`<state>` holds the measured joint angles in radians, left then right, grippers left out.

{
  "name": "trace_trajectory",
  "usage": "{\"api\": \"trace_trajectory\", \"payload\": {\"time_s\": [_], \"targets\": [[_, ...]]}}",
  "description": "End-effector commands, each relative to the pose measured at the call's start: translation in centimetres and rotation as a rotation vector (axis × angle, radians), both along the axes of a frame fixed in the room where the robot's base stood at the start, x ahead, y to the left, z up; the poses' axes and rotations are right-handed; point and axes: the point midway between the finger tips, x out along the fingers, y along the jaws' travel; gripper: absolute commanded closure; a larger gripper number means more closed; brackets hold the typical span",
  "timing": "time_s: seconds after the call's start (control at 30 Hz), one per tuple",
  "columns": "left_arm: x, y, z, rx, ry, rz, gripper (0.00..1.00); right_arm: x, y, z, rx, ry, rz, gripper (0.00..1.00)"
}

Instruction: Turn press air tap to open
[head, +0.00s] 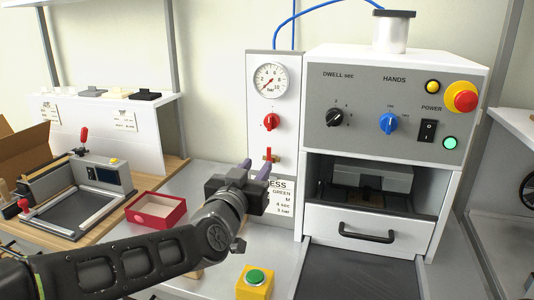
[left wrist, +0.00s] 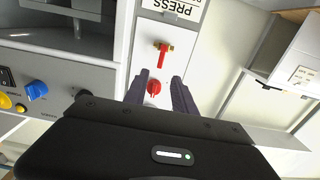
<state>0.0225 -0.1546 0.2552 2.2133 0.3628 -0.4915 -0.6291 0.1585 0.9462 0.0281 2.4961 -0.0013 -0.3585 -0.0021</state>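The air tap, a red lever on a brass body (head: 268,155), is on the grey-white panel below the red knob. It also shows in the left wrist view (left wrist: 162,55), with its lever along the panel pointing toward the knob. My left gripper (head: 255,168) is in front of the panel, just below and left of the tap in the head view. The right gripper is not in view.
A pressure gauge (head: 271,80) and red knob (head: 271,122) sit above the tap. The press (head: 395,110) with its drawer (head: 368,233) stands right.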

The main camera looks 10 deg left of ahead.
Motion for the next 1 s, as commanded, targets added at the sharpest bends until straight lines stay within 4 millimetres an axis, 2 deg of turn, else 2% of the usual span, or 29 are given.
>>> {"api": "trace_trajectory", "payload": {"time_s": [0.17, 0.6, 0.97, 1.0], "targets": [[1.1, -0.1, 0.0, 0.0, 0.002, 0.0, 0.68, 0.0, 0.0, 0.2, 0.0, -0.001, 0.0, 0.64], [7.2, -0.4, 0.0, -0.001, 0.001, 0.0, 0.68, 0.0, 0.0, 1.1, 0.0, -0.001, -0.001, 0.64], [7.8, -0.5, 0.0, 0.0, 0.0, 0.0, 0.68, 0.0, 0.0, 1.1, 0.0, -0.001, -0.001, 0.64], [7.8, -0.5, 0.0, 0.0, 0.0, 0.0, 0.71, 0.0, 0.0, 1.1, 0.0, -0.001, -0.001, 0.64]]}}
